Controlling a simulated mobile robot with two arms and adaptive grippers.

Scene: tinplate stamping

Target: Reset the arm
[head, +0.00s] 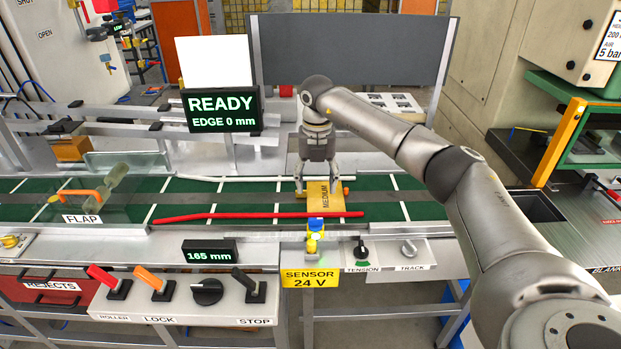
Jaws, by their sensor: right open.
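My right arm comes in from the lower right, and its right gripper (315,187) points straight down over the green conveyor belt. The gripper is open. My left gripper is not in view.
A red rod (258,216) lies along the belt's near side. The sensor (315,232) stands just in front of the yellow block. A READY display (222,108) stands behind the belt. A control panel with levers (183,297) is at the front left. A grey panel (350,45) stands behind.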

